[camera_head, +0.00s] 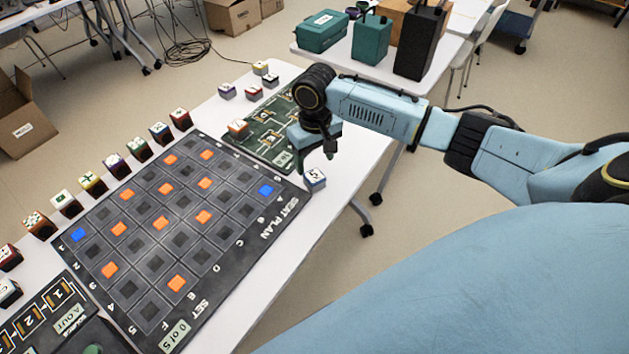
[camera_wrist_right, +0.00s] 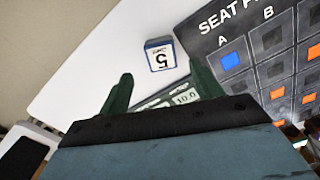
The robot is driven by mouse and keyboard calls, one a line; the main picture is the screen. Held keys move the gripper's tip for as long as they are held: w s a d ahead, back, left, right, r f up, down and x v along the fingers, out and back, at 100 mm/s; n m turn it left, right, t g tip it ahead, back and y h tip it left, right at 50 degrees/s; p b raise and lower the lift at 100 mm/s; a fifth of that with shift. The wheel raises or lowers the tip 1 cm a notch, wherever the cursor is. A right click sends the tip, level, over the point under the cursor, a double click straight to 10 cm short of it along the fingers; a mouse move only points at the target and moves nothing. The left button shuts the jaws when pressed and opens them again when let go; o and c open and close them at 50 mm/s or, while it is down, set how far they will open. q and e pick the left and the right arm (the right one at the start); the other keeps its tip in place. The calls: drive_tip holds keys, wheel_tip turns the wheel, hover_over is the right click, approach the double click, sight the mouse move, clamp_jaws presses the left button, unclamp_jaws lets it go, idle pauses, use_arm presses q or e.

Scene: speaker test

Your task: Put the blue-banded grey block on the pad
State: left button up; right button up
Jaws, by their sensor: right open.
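A grey block with a blue band (camera_head: 315,182) stands on the white table near its right edge, beside the corner of the seat-plan board. In the right wrist view this block (camera_wrist_right: 160,56) shows a pale top marked 5. My right gripper (camera_head: 330,152) is above the table close to the block, behind it in the head view. Its fingers (camera_wrist_right: 163,82) are apart and empty in the wrist view, with the block beyond them. A green board (camera_head: 262,138) lies partly under my wrist. I cannot tell which surface is the pad. My left gripper is not in view.
The dark seat-plan board (camera_head: 160,245) with orange and blue squares covers much of the table (camera_head: 300,235). Several blocks line its left side. More small blocks, including a purple-banded one (camera_head: 227,91), stand near the green board.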

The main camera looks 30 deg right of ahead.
sight(315, 176)
wheel_tip(315, 176, down, 5)
drive_tip(key=shift+a+r+b, duration=0.1)
drive_tip(key=shift+r+b, duration=0.05)
drive_tip(key=shift+b, duration=0.55)
drive_tip(key=shift+f, duration=0.2)
drive_tip(key=shift+c, duration=1)
drive_tip(key=c, duration=1)
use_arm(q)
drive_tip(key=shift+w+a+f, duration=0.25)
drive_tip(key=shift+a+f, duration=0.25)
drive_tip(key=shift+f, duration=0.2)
use_arm(e)
drive_tip(key=shift+r, duration=0.1)
